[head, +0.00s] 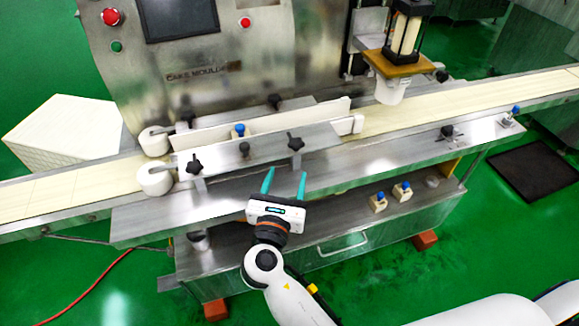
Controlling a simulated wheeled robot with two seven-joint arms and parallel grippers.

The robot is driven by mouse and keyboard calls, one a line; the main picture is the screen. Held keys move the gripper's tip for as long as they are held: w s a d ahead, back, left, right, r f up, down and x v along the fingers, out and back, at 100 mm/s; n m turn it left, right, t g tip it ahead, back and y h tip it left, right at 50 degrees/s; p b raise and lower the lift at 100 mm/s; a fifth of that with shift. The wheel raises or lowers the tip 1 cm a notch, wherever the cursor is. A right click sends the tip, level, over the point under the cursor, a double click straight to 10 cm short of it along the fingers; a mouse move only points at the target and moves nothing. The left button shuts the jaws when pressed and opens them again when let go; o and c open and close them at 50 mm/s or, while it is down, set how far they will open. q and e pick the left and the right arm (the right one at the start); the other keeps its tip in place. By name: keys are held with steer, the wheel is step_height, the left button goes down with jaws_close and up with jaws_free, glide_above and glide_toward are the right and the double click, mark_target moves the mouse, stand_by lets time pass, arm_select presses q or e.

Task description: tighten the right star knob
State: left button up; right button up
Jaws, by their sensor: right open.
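The right star knob (295,143) is black and sits on the front of the metal guide plate, above the conveyor's front edge. A similar left star knob (194,166) is on the same plate, further left. My right gripper (286,172) points up toward the plate with its two teal fingers apart and nothing between them. Its fingertips are just below the right star knob in the picture, with a visible gap to it. My left gripper is not in view.
The cream conveyor belt (413,115) runs behind the guide plate. A blue-topped knob (239,130) and a dark knob (244,149) are near the plate. White rollers (154,178) stand at its left end.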

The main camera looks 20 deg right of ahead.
steer(key=shift+s+a, duration=0.1)
steer(key=shift+s, duration=0.15)
